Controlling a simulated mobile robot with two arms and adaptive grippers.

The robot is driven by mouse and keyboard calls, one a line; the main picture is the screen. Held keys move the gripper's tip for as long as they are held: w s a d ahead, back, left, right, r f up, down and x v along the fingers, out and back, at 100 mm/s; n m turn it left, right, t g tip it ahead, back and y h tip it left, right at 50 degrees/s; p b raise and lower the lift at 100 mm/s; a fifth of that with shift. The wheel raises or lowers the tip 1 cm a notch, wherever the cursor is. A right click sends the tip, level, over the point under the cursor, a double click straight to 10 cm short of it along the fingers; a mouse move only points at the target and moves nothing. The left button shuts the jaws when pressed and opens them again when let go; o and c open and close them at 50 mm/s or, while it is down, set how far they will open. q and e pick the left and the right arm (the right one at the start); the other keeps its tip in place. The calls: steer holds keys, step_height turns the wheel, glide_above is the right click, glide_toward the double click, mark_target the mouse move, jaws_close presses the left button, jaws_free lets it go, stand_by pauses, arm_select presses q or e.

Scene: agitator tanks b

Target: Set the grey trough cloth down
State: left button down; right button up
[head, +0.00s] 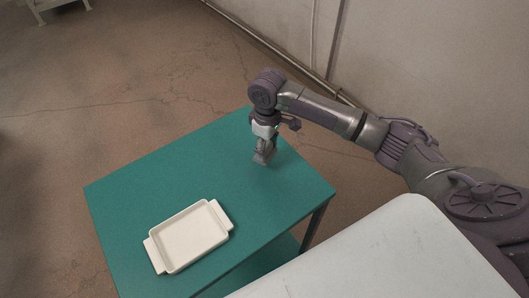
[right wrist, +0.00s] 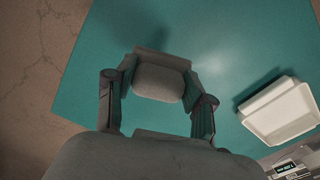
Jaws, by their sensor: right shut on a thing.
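My right gripper (head: 263,152) points down over the far right part of the teal table. It is shut on the grey trough cloth (right wrist: 158,82), which shows as a small grey rounded piece between the two fingers in the right wrist view. The cloth is largely hidden by the gripper in the head view. A faint dark patch lies on the tabletop beyond it in the right wrist view. I cannot tell how far the cloth is above the table. My left gripper is not in view.
The teal table (head: 200,180) has bare top around the gripper. A white tray (head: 190,238) with two handles sits empty near its front left; it also shows in the right wrist view (right wrist: 280,112). A pale surface (head: 390,255) is at the lower right. A wall stands behind.

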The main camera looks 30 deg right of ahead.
steer(key=shift+w+d+f, duration=0.1)
steer(key=shift+w+f, duration=0.3)
steer(key=shift+w, duration=0.25)
steer(key=shift+f+p, duration=0.4)
steer(key=shift+f, duration=1.65)
steer(key=o, duration=1)
steer(key=shift+f, duration=0.1)
step_height(320, 180, up, 12)
steer(key=shift+r+b, duration=0.2)
steer(key=shift+b, duration=0.3)
